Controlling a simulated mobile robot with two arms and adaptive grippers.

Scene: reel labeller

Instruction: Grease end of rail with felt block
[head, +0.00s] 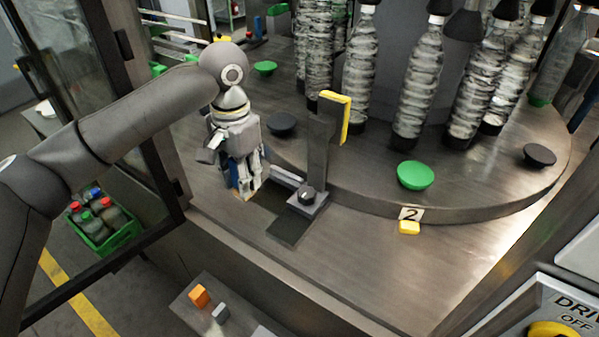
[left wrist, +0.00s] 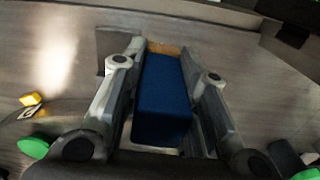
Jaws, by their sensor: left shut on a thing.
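My left gripper (head: 246,188) is shut on the felt block, low over the metal deck beside the turntable. In the left wrist view the felt block (left wrist: 164,98) is blue with a tan strip at its far end, between the two fingers (left wrist: 164,85). In the head view the fingers hide most of it. A short light-grey rail (head: 286,178) runs from beside the gripper to a bracket with a black knob (head: 307,193). The gripper covers the rail's left end, so I cannot tell whether the block touches it. My right gripper is not in view.
An upright post (head: 319,150) with a yellow pad (head: 337,115) stands right of the gripper. The turntable (head: 470,195) carries several bottles and a green dome (head: 415,175). A yellow block (head: 409,227) lies by a "2" tag. The front right deck is clear.

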